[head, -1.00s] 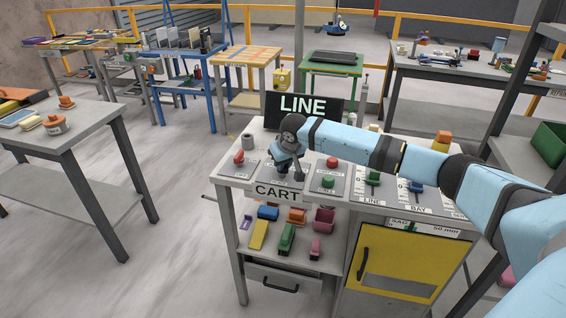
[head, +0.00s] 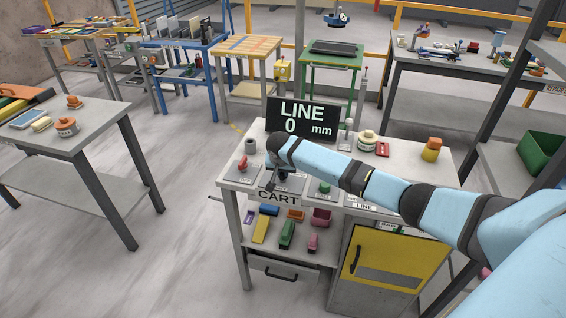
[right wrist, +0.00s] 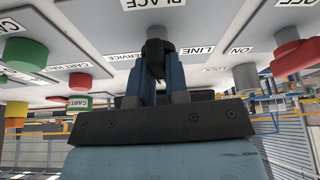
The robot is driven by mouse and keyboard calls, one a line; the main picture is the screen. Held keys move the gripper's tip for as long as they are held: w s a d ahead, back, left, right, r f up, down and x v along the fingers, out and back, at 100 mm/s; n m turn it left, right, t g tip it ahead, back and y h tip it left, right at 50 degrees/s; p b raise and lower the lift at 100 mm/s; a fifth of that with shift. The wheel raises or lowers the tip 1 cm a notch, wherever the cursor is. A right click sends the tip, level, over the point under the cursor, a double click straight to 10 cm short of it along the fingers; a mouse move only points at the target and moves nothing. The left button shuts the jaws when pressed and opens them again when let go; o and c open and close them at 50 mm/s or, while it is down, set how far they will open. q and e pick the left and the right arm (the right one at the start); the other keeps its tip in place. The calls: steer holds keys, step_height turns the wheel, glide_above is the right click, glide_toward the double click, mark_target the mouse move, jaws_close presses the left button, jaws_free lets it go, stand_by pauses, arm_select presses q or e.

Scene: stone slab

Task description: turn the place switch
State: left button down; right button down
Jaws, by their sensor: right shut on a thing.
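The place switch is a dark knob (right wrist: 157,47) on a grey plate (right wrist: 190,17) labelled PLACE, with SERVICE and LINE marked on either side in the right wrist view. My right gripper (right wrist: 159,68) is shut on the knob, one blue finger on each side. In the head view the right gripper (head: 279,178) is down on the console (head: 236,174) above the CART sign, and its wrist hides the knob. The display (head: 302,120) behind reads LINE 0 mm. My left gripper is not in view.
A red control (head: 243,163) lies left of the gripper and a green button (head: 324,187) right of it.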

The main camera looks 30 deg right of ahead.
steer(key=shift+r+m+p, duration=0.1)
steer(key=shift+m+p, duration=0.25)
steer(key=shift+m, duration=0.05)
steer(key=shift+m+h, duration=0.3)
steer(key=c, duration=1.1)
jaws_free()
